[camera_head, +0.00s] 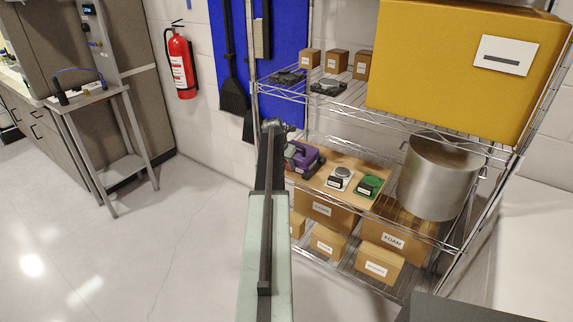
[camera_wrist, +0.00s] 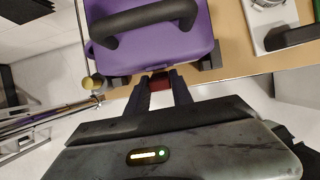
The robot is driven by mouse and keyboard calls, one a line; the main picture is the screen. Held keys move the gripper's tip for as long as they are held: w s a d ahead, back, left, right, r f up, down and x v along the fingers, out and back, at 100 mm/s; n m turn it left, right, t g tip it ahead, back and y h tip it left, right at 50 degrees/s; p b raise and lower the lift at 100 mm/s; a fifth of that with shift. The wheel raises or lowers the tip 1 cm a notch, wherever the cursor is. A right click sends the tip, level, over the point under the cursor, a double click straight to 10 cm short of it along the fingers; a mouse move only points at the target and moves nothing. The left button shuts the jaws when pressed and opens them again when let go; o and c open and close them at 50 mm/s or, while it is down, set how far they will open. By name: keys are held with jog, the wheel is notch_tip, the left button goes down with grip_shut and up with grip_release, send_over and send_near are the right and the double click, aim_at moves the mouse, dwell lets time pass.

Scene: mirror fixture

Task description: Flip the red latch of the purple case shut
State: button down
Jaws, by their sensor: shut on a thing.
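The purple case (camera_head: 306,158) stands on a wooden board on the middle shelf. In the wrist view the purple case (camera_wrist: 160,47) fills the top centre, with its black handle (camera_wrist: 145,15) arching over it. The red latch (camera_wrist: 159,83) is at the case's near edge, partly hidden between my fingers. My gripper (camera_wrist: 160,88) is shut on the red latch, one dark finger on each side. In the head view my arm covers the left side of the case, and the latch cannot be made out there.
A small scale (camera_head: 341,177) and a green device (camera_head: 368,185) stand right of the case, beside a large steel pot (camera_head: 440,178). Cardboard boxes (camera_head: 392,240) fill the shelf below. A yellow box (camera_head: 465,65) sits above. Wire shelf posts (camera_head: 254,95) bound the space.

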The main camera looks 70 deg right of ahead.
jog(key=c, duration=1.1)
grip_release()
jog(key=shift+f, duration=0.1)
jog(key=p+v, duration=0.7)
jog(key=shift+a+r, duration=0.15)
jog(key=shift+r, duration=0.25)
